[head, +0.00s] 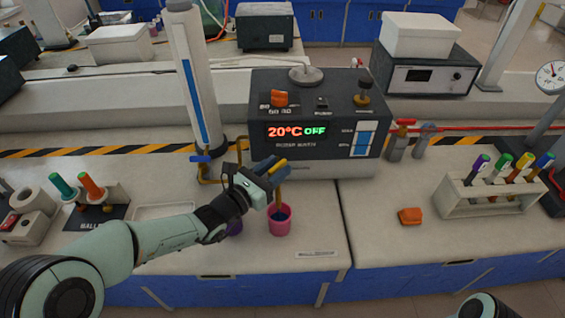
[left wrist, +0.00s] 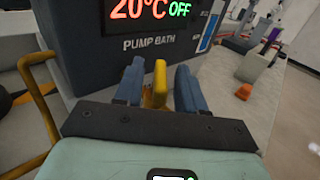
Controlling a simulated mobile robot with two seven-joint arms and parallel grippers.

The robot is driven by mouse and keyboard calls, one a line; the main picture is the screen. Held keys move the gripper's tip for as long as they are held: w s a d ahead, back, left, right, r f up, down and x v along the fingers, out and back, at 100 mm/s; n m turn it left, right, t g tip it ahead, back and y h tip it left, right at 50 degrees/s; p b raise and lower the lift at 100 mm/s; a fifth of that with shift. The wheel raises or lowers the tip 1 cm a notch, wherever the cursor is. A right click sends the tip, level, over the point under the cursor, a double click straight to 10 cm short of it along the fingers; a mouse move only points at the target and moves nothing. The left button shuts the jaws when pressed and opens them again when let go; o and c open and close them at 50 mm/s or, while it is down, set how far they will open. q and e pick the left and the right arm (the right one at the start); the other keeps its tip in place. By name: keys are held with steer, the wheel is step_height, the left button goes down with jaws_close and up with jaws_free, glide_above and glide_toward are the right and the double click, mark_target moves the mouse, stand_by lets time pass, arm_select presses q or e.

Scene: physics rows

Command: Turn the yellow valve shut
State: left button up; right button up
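The yellow valve handle (head: 278,166) is at the front of the pump bath, above a yellow spout that runs down to a pink cup (head: 279,222). My left gripper (head: 273,169) is at the handle, one blue finger on each side of it. In the left wrist view the yellow handle (left wrist: 156,86) stands between the two fingers (left wrist: 158,90). The fingers hide part of the valve. My right gripper is out of view; only a piece of that arm shows at the bottom.
The pump bath (head: 320,165) reads 20°C OFF. A blue-handled valve (head: 200,158) on a yellow pipe is left of my gripper. An orange block (head: 410,216) and a tube rack (head: 492,205) stand right.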

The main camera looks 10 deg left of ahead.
arm_select(q)
steer(key=shift+x, duration=1.4)
jaws_close()
steer(key=shift+s+f, duration=0.1)
